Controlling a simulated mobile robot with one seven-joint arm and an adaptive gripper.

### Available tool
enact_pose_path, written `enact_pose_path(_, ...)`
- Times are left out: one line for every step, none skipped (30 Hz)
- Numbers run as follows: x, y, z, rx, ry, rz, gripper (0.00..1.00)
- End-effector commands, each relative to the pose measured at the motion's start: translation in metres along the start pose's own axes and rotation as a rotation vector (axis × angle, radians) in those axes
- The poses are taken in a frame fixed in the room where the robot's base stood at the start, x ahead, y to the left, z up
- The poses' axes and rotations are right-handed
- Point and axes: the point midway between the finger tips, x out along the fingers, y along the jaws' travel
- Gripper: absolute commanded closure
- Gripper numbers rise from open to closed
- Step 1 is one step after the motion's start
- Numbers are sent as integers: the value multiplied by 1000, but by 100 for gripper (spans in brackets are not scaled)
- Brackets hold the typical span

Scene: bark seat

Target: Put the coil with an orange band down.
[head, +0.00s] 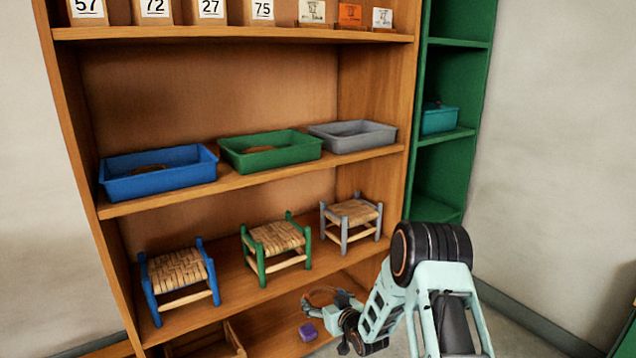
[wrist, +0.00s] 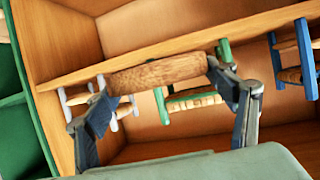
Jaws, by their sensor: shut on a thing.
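My gripper (head: 328,303) is low in front of the bookcase, near its bottom shelf. It is shut on a brown bark coil (head: 320,291), which also shows in the wrist view (wrist: 157,75) between the two fingers (wrist: 163,78). I cannot make out an orange band on it for certain. Blue (head: 158,173), green (head: 270,150) and grey (head: 353,136) trays stand on the shelf above the stools. Brown things lie in the blue and green trays; the grey tray's floor is mostly hidden.
Blue (head: 180,272), green (head: 277,239) and grey (head: 351,216) stools with woven seats stand on the shelf below the trays. A small purple block (head: 308,332) lies low near my gripper. A green cabinet (head: 455,165) at right holds a teal bin (head: 440,120).

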Motion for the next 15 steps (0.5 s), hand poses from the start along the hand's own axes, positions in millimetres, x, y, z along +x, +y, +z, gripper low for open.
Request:
enact_pose_path(-9,6,-17,4,4,17,47)
enact_pose_path(-14,9,-24,9,3,28,47)
enact_pose_path(-22,13,-34,14,4,41,47)
enact_pose_path(-27,16,-42,19,5,51,47)
enact_pose_path(-33,19,-49,23,4,61,47)
enact_pose_path(-41,22,-58,28,4,74,47)
enact_pose_path(-47,25,-64,33,4,85,47)
enact_pose_path(-53,28,-71,37,5,95,47)
enact_pose_path(-61,30,-79,43,4,108,47)
enact_pose_path(-68,33,-85,48,4,119,47)
enact_pose_path(-74,35,-91,51,5,128,47)
enact_pose_path(-83,38,-99,57,4,142,47)
enact_pose_path(-90,40,-105,61,5,153,47)
enact_pose_path(-97,42,-110,65,4,163,47)
enact_pose_path(-107,44,-117,71,5,177,47)
